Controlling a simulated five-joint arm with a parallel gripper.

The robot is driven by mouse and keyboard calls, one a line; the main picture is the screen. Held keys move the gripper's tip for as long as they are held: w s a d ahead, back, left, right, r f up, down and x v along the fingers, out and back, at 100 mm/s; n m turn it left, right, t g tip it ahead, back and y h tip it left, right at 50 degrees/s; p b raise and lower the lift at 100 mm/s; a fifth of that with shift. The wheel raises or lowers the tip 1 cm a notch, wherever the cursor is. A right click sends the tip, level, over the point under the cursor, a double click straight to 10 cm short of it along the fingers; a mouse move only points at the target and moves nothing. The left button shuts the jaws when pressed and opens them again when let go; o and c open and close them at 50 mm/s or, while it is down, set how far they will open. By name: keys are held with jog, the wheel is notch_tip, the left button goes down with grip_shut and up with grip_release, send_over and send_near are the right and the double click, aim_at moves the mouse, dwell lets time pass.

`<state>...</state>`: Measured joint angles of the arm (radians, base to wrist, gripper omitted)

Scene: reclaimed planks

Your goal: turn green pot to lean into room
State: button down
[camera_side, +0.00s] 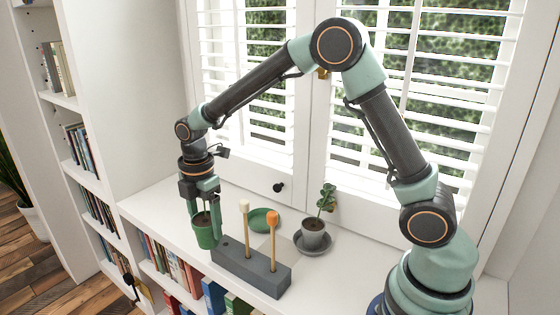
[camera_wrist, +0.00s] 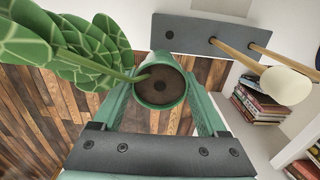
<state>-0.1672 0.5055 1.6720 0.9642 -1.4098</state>
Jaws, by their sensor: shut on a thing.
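The green pot (camera_side: 204,232) hangs below my gripper (camera_side: 205,190) in the side view, at the front edge of the white shelf top, left of a dark block. My gripper is shut on it, one finger on each side of the pot in the wrist view (camera_wrist: 160,90). Dark soil fills the pot. Its stem leans left in the wrist view to large patterned green leaves (camera_wrist: 75,45). In the side view the leaves are hidden or cannot be made out. Floor planks show around the pot from above; I cannot tell whether its base touches anything.
A dark block (camera_side: 250,268) holds two upright sticks, one cream-tipped (camera_side: 245,206), one orange-tipped (camera_side: 272,220). An empty green saucer (camera_side: 264,219) lies behind it. A small plant in a grey pot (camera_side: 313,235) stands on a grey saucer (camera_side: 325,249). The shuttered window is behind.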

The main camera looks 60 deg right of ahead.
jog(key=shift+r, duration=1.2)
jog(key=shift+d, duration=0.15)
jog(key=d+f+n, duration=0.1)
jog(key=d+f, duration=0.1)
jog(key=d, duration=0.4)
jog(key=d+f+n, duration=0.1)
jog(key=d+f, duration=0.1)
jog(key=d, duration=0.5)
jog(key=d+f+n, duration=0.2)
jog(key=d, duration=0.4)
jog(key=shift+w+d+f, duration=0.2)
jog(key=shift+d, duration=0.2)
jog(key=shift+f, duration=1.5)
grip_release()
